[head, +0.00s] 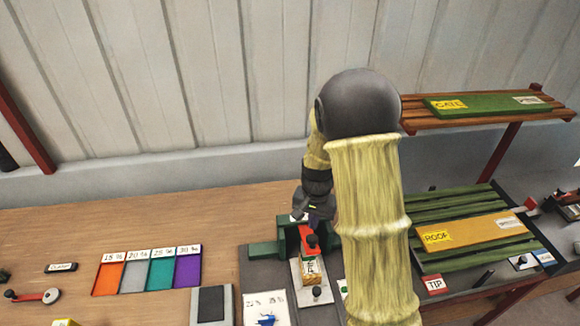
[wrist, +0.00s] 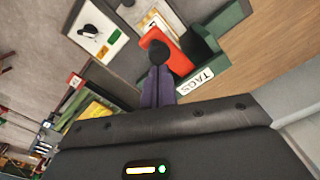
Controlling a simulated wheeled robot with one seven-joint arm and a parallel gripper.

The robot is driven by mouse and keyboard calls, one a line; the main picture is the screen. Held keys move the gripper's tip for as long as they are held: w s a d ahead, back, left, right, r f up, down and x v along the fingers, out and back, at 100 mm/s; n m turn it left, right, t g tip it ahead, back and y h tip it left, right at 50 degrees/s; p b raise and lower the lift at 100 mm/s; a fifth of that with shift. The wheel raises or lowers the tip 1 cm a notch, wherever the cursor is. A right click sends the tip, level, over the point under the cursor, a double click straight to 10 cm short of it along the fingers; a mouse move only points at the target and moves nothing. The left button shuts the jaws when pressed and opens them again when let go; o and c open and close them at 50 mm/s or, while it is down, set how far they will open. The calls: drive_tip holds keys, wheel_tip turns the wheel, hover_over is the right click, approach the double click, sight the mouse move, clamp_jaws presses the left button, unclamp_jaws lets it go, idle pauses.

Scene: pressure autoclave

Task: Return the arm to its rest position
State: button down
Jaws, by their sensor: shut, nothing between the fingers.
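My arm, in a pale yellow sleeve, reaches forward over the bench in the head view. My gripper (wrist: 157,88) shows in the wrist view with its purple-grey fingers together and nothing between them. The fingers point toward a red block with a black knob (head: 308,240) by a green holder (head: 264,254). The wrist view also shows the red block (wrist: 180,62) and the green holder labelled TAGS (wrist: 228,68). I cannot tell whether the fingertips touch the black knob.
A tray of coloured compartments (head: 147,271) lies left on the wooden bench (head: 60,225). A grey pad (head: 211,304) lies nearer. Slatted racks hold a green GATE board (head: 485,103) and a yellow ROOF board (head: 462,232) at right. A grey wall (head: 200,80) stands behind. The bench's back left is clear.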

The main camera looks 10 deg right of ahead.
drive_tip(key=shift+s, duration=0.15)
drive_tip(key=shift+s+r+b, duration=0.15)
drive_tip(key=shift+s+b, duration=0.2)
drive_tip(key=shift+b, duration=0.15)
drive_tip(key=s+r+n+t+b, duration=0.1)
drive_tip(key=s+n+b, duration=0.5)
drive_tip(key=s, duration=0.7)
drive_tip(key=shift+s+r+t+b, duration=0.25)
drive_tip(key=shift+r+t+b, duration=0.15)
drive_tip(key=shift+t, duration=0.4)
